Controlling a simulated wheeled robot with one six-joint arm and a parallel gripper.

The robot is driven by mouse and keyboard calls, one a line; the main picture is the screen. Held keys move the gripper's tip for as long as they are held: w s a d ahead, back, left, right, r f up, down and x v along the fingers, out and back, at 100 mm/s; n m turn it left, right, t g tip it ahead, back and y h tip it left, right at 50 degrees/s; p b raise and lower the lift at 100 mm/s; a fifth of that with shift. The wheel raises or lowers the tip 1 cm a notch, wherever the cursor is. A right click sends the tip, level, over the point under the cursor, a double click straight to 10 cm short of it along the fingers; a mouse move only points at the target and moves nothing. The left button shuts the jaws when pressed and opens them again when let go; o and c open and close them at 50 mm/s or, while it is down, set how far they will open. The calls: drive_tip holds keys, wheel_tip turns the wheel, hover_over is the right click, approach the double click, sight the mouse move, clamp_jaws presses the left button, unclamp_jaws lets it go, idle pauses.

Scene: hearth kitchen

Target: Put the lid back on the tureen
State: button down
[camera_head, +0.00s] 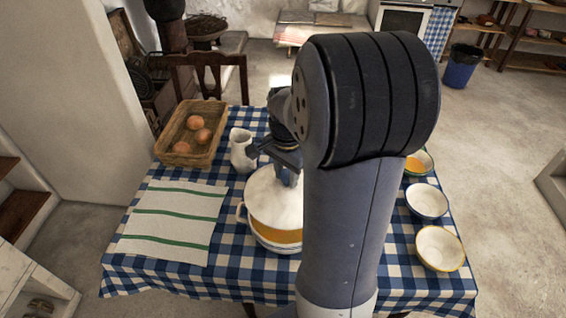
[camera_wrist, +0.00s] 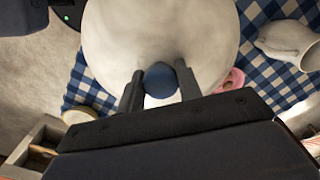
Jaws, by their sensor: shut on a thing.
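The white lid (camera_head: 274,197) has a dark blue knob (camera_wrist: 160,80), seen between the two fingers in the wrist view. My gripper (camera_wrist: 160,88) is shut on this knob; in the head view the gripper (camera_head: 287,165) is partly behind my arm. My arm hides the tureen's right side.
A white jug (camera_head: 242,151) stands close behind the tureen at left. A basket (camera_head: 163,150) with several brown round items is back left, and a striped cloth (camera_head: 172,224) lies front left. Bowls (camera_head: 428,201) line the right of the checked table (camera_head: 225,262).

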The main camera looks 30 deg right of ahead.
sight(286, 185)
drive_tip(key=shift+s+f+b, duration=0.1)
drive_tip(key=shift+f+b, duration=0.25)
drive_tip(key=shift+f, duration=0.05)
wheel_tip(286, 185, down, 5)
drive_tip(key=b, duration=0.4)
drive_tip(key=shift+f, duration=0.2)
drive_tip(key=shift+a, duration=0.15)
idle(0.4)
drive_tip(key=shift+f, duration=0.5)
idle(1.0)
drive_tip(key=shift+c, duration=2.1)
unclamp_jaws()
drive_tip(key=shift+r, duration=0.1)
